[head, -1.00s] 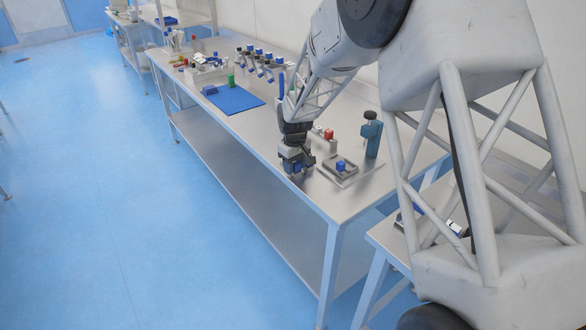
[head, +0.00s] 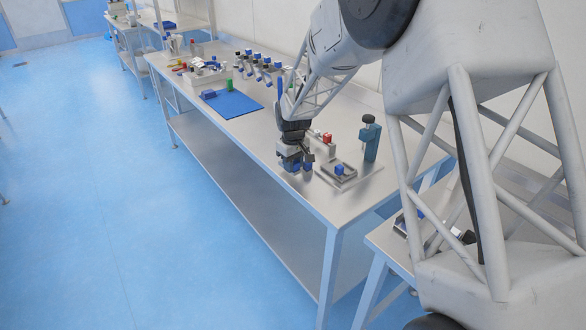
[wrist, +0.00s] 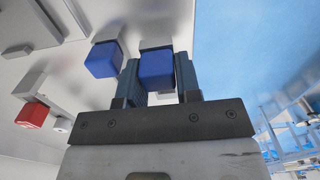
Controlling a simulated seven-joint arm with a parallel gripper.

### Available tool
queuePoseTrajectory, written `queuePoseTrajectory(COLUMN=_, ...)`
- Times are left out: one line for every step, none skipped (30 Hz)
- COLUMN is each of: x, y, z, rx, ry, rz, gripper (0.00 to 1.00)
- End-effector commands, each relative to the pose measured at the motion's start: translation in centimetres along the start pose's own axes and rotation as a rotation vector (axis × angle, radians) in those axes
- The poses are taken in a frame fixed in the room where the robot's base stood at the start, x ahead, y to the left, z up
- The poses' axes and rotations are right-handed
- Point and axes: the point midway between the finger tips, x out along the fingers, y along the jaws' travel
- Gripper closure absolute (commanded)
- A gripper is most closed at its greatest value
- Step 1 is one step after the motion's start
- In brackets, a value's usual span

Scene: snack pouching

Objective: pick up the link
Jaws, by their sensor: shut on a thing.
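My gripper (wrist: 157,80) points down at the near part of the steel table, and its two blue fingers are shut on a small part with a blue cube-shaped top (wrist: 156,69). I take this part to be the link; its lower end is mostly hidden. In the head view my gripper (head: 296,165) is low over the table, left of the tray, and I cannot tell whether the held part touches the table. A similar blue-topped grey part (wrist: 103,60) stands just left of the fingers in the wrist view.
A small metal tray (head: 349,180) holding a blue-topped piece lies right of my gripper. A teal bottle (head: 370,141) stands behind it. A red-topped part (wrist: 33,114) is at the left of the wrist view. A blue mat (head: 236,107) and several blue-topped parts are farther along the table.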

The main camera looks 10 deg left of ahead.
Motion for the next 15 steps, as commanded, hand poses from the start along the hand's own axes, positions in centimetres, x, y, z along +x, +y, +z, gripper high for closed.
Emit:
queuePoseTrajectory(x=-0.7, y=0.0, z=0.0, rx=0.000, ry=0.002, rz=0.001, gripper=0.96)
queuePoseTrajectory(x=-1.1, y=0.0, z=-0.1, rx=0.000, ry=0.002, rz=0.001, gripper=0.96)
queuePoseTrajectory(x=-1.8, y=0.0, z=-0.1, rx=0.000, ry=0.003, rz=0.001, gripper=0.96)
queuePoseTrajectory(x=-1.6, y=-0.2, z=0.4, rx=0.000, ry=0.000, rz=0.000, gripper=0.96)
queuePoseTrajectory(x=-1.6, y=-0.3, z=0.7, rx=0.000, ry=0.001, rz=0.000, gripper=0.96)
queuePoseTrajectory(x=-1.6, y=-0.6, z=1.1, rx=0.000, ry=0.000, rz=0.000, gripper=0.96)
queuePoseTrajectory(x=-1.6, y=-0.8, z=1.5, rx=0.000, ry=0.000, rz=0.000, gripper=0.96)
queuePoseTrajectory(x=-1.7, y=-0.9, z=1.8, rx=0.000, ry=0.000, rz=0.000, gripper=0.96)
queuePoseTrajectory(x=-1.8, y=-1.2, z=2.3, rx=0.000, ry=0.000, rz=0.000, gripper=0.96)
queuePoseTrajectory(x=-1.8, y=-1.4, z=2.7, rx=0.000, ry=0.000, rz=0.000, gripper=0.96)
queuePoseTrajectory(x=-1.8, y=-1.6, z=3.1, rx=0.000, ry=0.000, rz=0.000, gripper=0.96)
queuePoseTrajectory(x=-1.9, y=-1.8, z=3.7, rx=0.000, ry=-0.001, rz=0.000, gripper=0.96)
queuePoseTrajectory(x=-1.9, y=-2.0, z=4.0, rx=0.000, ry=0.000, rz=0.000, gripper=0.96)
queuePoseTrajectory(x=-2.0, y=-2.2, z=4.5, rx=0.000, ry=0.001, rz=0.000, gripper=0.96)
queuePoseTrajectory(x=-2.0, y=-2.5, z=5.0, rx=0.000, ry=0.000, rz=0.000, gripper=0.96)
